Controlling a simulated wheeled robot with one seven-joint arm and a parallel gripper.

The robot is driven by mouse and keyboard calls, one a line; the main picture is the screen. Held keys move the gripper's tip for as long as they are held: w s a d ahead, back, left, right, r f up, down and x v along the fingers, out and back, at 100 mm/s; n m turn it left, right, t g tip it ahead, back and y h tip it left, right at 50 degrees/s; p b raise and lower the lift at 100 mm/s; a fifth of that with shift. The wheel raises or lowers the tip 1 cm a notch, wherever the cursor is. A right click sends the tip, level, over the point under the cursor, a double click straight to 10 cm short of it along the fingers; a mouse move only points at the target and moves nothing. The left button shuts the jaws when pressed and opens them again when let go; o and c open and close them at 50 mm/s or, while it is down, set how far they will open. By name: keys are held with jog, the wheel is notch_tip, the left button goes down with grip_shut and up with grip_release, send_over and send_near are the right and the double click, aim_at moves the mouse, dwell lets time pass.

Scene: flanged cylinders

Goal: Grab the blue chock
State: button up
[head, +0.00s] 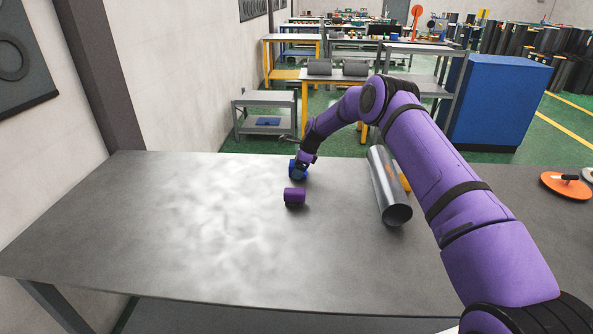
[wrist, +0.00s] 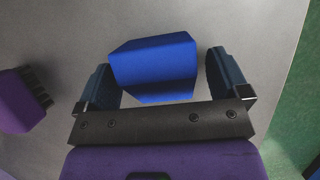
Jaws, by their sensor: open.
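The blue chock (wrist: 155,67) lies on the grey metal table between the two fingers of my gripper (wrist: 158,78) in the wrist view. The fingers stand apart on its left and right sides. The left finger is close to the chock and a wider gap shows on the right. In the head view the blue chock (head: 293,167) is near the table's far edge, partly hidden by my gripper (head: 301,166). I cannot tell whether a finger touches it.
A purple chock (head: 294,197) lies just nearer on the table (head: 150,240); it also shows at the left of the wrist view (wrist: 20,100). A metal cylinder (head: 386,186) lies to the right beside my arm. An orange disc (head: 566,185) is far right. The table's left side is clear.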

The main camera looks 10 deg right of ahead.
jog(key=shift+c, duration=0.2)
jog(key=c, duration=1)
jog(key=shift+c, duration=0.2)
jog(key=shift+r, duration=0.2)
jog(key=shift+r, duration=0.5)
jog(key=shift+s+d+r, duration=0.1)
jog(key=shift+s+r, duration=0.1)
jog(key=shift+r, duration=0.4)
jog(key=shift+s+d+r, duration=0.1)
jog(key=shift+s+r, duration=0.1)
jog(key=shift+r, duration=0.4)
jog(key=s+d, duration=0.1)
jog(key=s, duration=0.3)
jog(key=s+d+r, duration=0.1)
jog(key=s+d, duration=0.1)
jog(key=s, duration=0.3)
jog(key=s+d, duration=0.2)
jog(key=s, duration=0.3)
jog(key=shift+s+r, duration=0.15)
jog(key=shift+d, duration=0.1)
